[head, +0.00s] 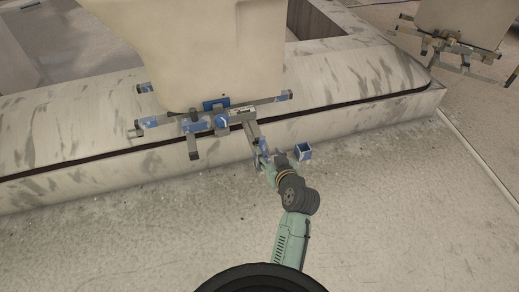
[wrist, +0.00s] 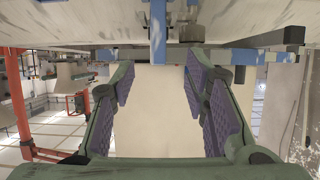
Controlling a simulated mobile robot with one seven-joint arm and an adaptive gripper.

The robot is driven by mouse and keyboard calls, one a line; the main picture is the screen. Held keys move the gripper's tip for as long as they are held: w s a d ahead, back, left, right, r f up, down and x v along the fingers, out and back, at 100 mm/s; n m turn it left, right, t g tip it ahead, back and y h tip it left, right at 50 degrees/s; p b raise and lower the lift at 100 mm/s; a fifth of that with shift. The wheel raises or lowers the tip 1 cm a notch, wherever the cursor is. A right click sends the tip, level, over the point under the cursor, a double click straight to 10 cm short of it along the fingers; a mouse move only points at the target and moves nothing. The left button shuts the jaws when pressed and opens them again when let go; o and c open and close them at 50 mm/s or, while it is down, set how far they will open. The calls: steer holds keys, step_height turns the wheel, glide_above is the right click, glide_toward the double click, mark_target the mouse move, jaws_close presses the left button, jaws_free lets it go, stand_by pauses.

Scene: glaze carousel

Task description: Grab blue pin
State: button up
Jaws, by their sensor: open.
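A carrier frame of grey bars with blue-marked parts (head: 194,146) sits at the base of a large cream vessel (head: 200,50) in the head view. A small blue piece (head: 221,121) at the middle of this frame may be the blue pin. In the wrist view a blue upright bar (wrist: 158,32) shows at the top, just beyond and between the fingertips; I cannot tell if it is the same piece. In the head view my gripper (head: 265,158) is small, right of and below the frame.
A long pale, streaked ledge (head: 345,85) with a dark slot runs behind the frame. A second carrier (head: 450,50) with a vessel stands at upper right. A red-orange structure (wrist: 25,100) shows at left in the wrist view. The speckled floor (head: 120,225) in front is clear.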

mark_target(263, 143)
steer(key=x, duration=0.4)
steer(key=shift+w+a, duration=0.15)
steer(key=shift+w, duration=0.1)
steer(key=shift+p+x, duration=0.65)
steer(key=shift+x, duration=2)
steer(key=shift+w+r, duration=0.1)
steer(key=shift+r, duration=0.15)
steer(key=shift+c, duration=0.6)
jaws_close()
